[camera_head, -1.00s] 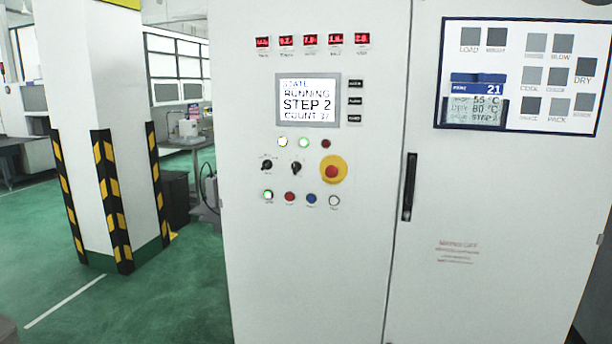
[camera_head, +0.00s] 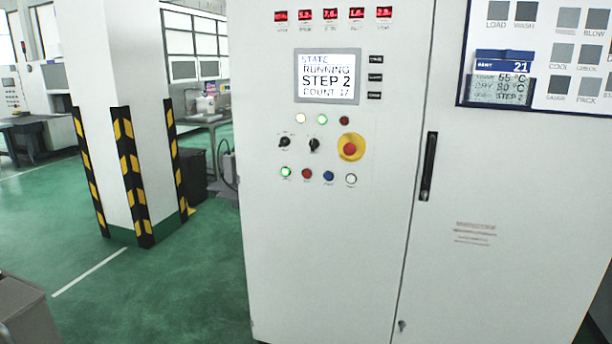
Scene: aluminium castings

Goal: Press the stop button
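The white control cabinet (camera_head: 320,260) stands in front of me in the head view. Its lower button row has a lit green button (camera_head: 285,172), a red button (camera_head: 307,174), a blue button (camera_head: 328,176) and a white button (camera_head: 351,179). Their labels are too small to read, so I cannot tell which is marked stop. A larger red mushroom button (camera_head: 350,149) on a yellow disc sits above the row at the right. The screen (camera_head: 328,76) reads RUNNING, STEP 2. Neither of my grippers is in view.
Two black selector knobs (camera_head: 314,144) sit left of the mushroom button. A black door handle (camera_head: 428,166) is on the right-hand door. A white pillar with black and yellow guards (camera_head: 129,172) stands left. Green floor (camera_head: 190,285) is open between pillar and cabinet.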

